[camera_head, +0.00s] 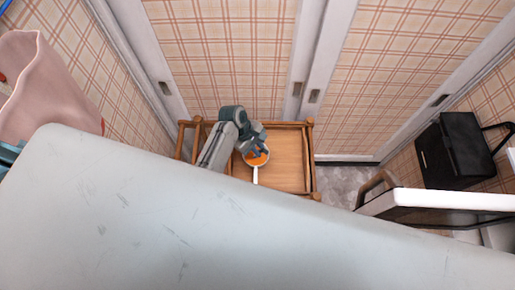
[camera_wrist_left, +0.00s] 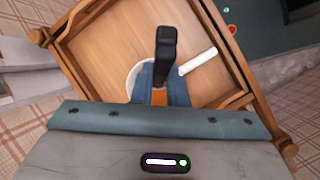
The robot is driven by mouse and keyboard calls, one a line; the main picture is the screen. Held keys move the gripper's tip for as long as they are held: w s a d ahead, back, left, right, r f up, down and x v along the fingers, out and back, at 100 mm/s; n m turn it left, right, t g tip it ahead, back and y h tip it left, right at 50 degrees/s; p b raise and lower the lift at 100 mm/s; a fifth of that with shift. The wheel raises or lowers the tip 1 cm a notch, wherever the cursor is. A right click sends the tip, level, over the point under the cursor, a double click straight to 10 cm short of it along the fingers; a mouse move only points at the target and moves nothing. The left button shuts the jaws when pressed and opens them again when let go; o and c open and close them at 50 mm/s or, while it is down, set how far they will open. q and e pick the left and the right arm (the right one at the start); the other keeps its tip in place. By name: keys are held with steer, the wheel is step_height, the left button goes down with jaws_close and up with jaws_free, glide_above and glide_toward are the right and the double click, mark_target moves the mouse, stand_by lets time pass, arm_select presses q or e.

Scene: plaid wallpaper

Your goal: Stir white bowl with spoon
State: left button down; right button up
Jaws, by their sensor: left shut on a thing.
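My left gripper (camera_head: 257,146) reaches down over a white bowl (camera_head: 266,160) with a white handle and orange contents. The bowl is on a wooden tray-like surface. In the left wrist view the blue fingers (camera_wrist_left: 161,88) are shut on a dark, upright piece (camera_wrist_left: 166,42), which looks like the spoon's handle. The bowl's rim (camera_wrist_left: 131,78) shows beside the fingers, and its white handle (camera_wrist_left: 198,61) points up and right. The spoon's lower end is hidden, so I cannot tell how deep it sits. My right gripper is out of view.
The wooden tray surface (camera_head: 291,178) has raised rails on its sides, and its right part is clear. A large pale grey surface (camera_head: 200,230) fills the foreground. A black box-like object (camera_head: 455,150) and a white-edged surface (camera_head: 450,199) are at the right.

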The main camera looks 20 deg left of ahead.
mark_target(261, 150)
arm_select(q)
steer(key=shift+s+d+r, duration=0.2)
steer(key=shift+r, duration=0.4)
steer(key=shift+s+d+r, duration=0.15)
steer(key=shift+r, duration=0.4)
steer(key=shift+s+d+r, duration=0.2)
steer(key=shift+r, duration=0.4)
steer(key=shift+r, duration=2.5)
